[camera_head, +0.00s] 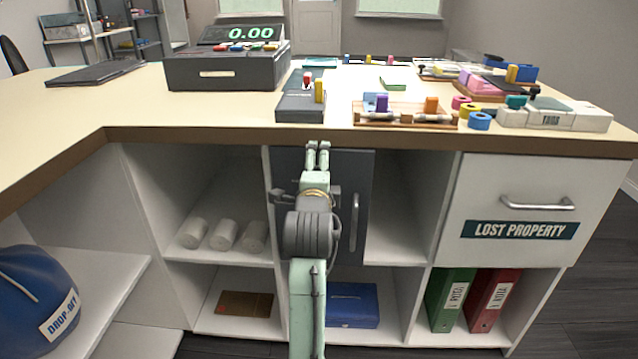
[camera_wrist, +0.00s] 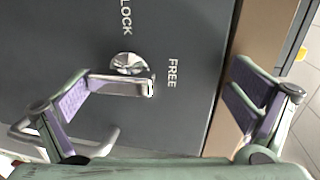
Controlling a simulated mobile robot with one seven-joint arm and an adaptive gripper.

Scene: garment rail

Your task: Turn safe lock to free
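The safe door (camera_head: 345,165) is a dark grey panel below the counter; its surface fills much of the wrist view (camera_wrist: 200,30). A silver lock lever (camera_wrist: 120,86) sits on a round base, with the printed words FREE (camera_wrist: 172,73) and LOCK (camera_wrist: 125,17) near it. The lever lies along the picture's width, its right end close to FREE. My gripper (camera_head: 318,147) is in front of the door's upper part. In the wrist view my gripper (camera_wrist: 165,70) is open, its left finger beside the lever's left end; contact is unclear. The lever is not discernible in the head view.
A vertical door handle (camera_head: 354,220) is right of my wrist. The counter edge (camera_head: 400,138) overhangs just above my gripper. Open shelves flank the safe, with white rolls (camera_head: 223,235) at left. A drawer (camera_head: 475,205) is at right.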

